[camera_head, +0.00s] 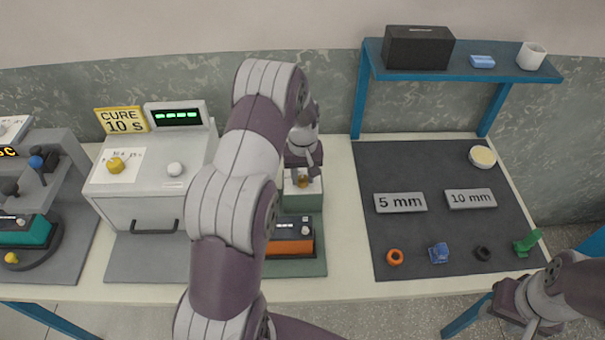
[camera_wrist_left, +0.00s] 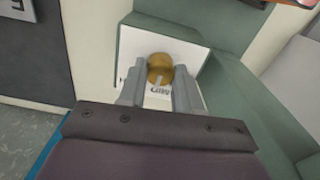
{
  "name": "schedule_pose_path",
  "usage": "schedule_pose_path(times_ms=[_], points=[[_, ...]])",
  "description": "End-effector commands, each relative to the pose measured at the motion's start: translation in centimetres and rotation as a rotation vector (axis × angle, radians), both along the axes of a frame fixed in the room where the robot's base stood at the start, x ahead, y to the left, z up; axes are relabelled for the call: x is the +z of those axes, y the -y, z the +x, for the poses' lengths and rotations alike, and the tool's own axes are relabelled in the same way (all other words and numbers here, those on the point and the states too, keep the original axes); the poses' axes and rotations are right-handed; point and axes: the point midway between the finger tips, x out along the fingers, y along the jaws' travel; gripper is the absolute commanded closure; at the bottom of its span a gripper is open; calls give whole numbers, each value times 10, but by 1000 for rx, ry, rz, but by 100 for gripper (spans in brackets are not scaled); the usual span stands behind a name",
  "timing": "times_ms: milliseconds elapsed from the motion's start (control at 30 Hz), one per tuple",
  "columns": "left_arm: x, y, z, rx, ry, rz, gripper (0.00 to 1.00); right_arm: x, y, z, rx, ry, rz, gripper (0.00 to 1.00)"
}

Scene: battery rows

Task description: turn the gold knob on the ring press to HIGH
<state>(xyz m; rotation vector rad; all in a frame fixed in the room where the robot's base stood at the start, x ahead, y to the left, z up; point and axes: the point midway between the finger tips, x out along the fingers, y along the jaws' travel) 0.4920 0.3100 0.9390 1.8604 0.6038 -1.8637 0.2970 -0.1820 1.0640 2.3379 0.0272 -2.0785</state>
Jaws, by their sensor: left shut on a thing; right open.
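The gold knob (camera_wrist_left: 160,70) sits on a white label plate (camera_wrist_left: 190,50) on the green ring press (camera_head: 303,198). My left gripper (camera_wrist_left: 160,88) is shut on the gold knob, with one finger on each side of it. In the head view my left gripper (camera_head: 303,175) comes down onto the knob from above, and my arm covers part of the press. The lettering on the plate is mostly hidden by the fingers, so the setting cannot be read. My right gripper (camera_head: 515,305) is open and empty at the lower right, off the table's front edge.
A white oven-like box (camera_head: 150,195) with another gold knob (camera_head: 116,165) stands left of the press. A dark mat (camera_head: 440,220) on the right holds rings, small parts and two size plates. A blue shelf (camera_head: 460,68) stands behind it.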

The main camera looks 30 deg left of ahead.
Motion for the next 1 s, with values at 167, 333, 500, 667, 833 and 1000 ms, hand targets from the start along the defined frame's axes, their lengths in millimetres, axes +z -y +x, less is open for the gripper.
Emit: schedule_pose_path(times_ms=[167, 333, 500, 667, 833, 1000], points=[[1, 0, 1, -149, 1, 0, 97, 1, 0, 0, 0, 0, 0, 57], [2, 0, 1, -277, 2, 0, 97, 1, 0, 0, 0, 0, 0, 57], [2, 0, 1, -375, 2, 1, 97, 1, 0, 0, 0, 0, 0, 57], [2, 0, 1, -438, 2, 0, 97, 1, 0, 0, 0, 0, 0, 57], [2, 0, 1, -474, 2, 0, 97, 1, 0, 0, 0, 0, 0, 57], [2, 0, 1, -487, 3, 1, 97, 1, 0, 0, 0, 0, 0, 57]])
